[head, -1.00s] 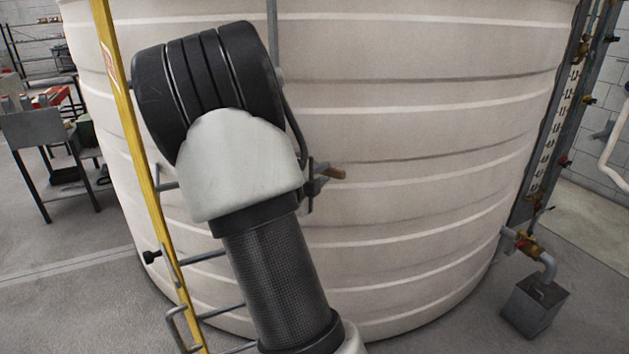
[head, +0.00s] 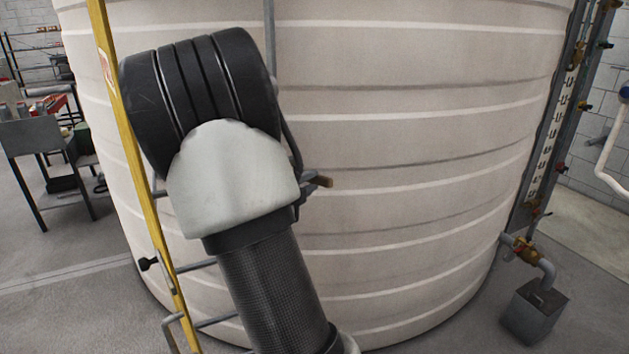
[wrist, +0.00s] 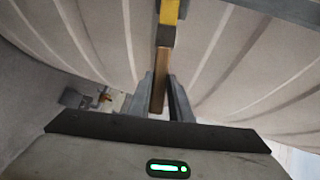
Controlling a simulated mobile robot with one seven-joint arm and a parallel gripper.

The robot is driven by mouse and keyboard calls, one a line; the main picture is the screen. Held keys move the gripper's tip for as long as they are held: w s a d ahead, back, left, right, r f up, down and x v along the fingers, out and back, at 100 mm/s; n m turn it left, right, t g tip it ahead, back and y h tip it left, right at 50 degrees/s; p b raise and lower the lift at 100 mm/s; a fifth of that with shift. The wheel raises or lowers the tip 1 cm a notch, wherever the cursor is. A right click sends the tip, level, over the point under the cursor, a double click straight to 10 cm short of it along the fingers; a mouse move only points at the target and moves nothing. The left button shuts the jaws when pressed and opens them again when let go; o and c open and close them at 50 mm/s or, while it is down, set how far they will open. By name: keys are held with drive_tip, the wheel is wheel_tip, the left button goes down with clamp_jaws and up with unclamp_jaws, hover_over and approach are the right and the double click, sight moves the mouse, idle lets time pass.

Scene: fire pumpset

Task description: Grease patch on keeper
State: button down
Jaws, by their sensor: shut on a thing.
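My gripper (wrist: 162,92) is shut on a brown wooden handle (wrist: 160,75) in the wrist view. The handle runs away from the fingers to a dark grey section (wrist: 165,37), with a yellow part (wrist: 169,12) at the top edge. I cannot tell if the yellow part belongs to the held tool or to something behind it. I cannot make out the keeper or a grease patch in either view.
A large ribbed cream tank (head: 410,150) fills the space behind my arm. A ladder with a yellow rail (head: 130,150) stands close at the left. A grey metal table (head: 35,137) is farther left. A valve and pipe (head: 530,253) with a grey block stand at right.

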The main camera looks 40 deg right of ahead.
drive_tip(key=shift+s+a+b, duration=0.25)
drive_tip(key=shift+s+b, duration=0.05)
drive_tip(key=shift+s, duration=0.65)
drive_tip(key=shift+s+a+b, duration=0.2)
drive_tip(key=shift+s+b, duration=0.05)
drive_tip(key=shift+s, duration=0.7)
drive_tip(key=shift+s+a+b, duration=0.25)
drive_tip(key=shift+s+b, duration=0.05)
drive_tip(key=shift+s, duration=0.65)
drive_tip(key=shift+s, duration=0.15)
drive_tip(key=s, duration=0.2)
drive_tip(key=shift+s+a+b, duration=0.35)
drive_tip(key=shift+b, duration=0.05)
drive_tip(key=shift+w, duration=0.15)
drive_tip(key=shift+w+d, duration=0.25)
drive_tip(key=shift+w, duration=0.9)
drive_tip(key=shift+w+d, duration=0.25)
drive_tip(key=shift+w, duration=0.95)
drive_tip(key=shift+w+d, duration=0.25)
drive_tip(key=shift+w, duration=0.9)
drive_tip(key=shift+w+d, duration=0.2)
drive_tip(key=shift+w, duration=0.55)
drive_tip(key=shift+d+b, duration=0.1)
drive_tip(key=shift+b, duration=0.2)
